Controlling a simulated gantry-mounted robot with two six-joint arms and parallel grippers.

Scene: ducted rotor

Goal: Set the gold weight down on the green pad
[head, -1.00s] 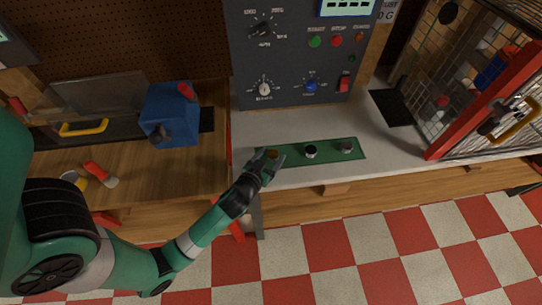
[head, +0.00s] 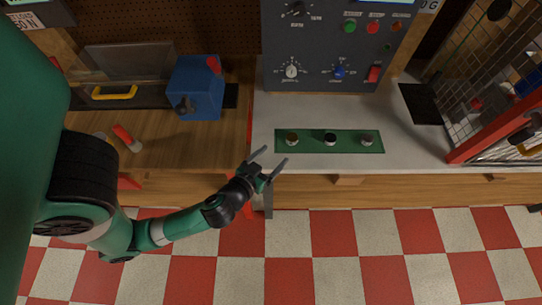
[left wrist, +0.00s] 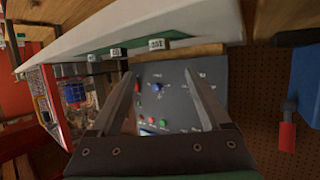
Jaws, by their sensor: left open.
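My left gripper (head: 274,155) is open and empty, in front of the counter edge and left of the pad, apart from the gold weight. The left wrist view shows its two spread fingers (left wrist: 159,76) with nothing between them. Small weights (left wrist: 115,52) line the counter there; their colours are hard to tell.
A grey control panel (head: 330,60) stands behind the pad. A blue box (head: 197,90) with a red knob sits on the wooden bench (head: 150,140) at left. A red-framed mesh cage (head: 500,125) stands at right. The checkered floor in front is clear.

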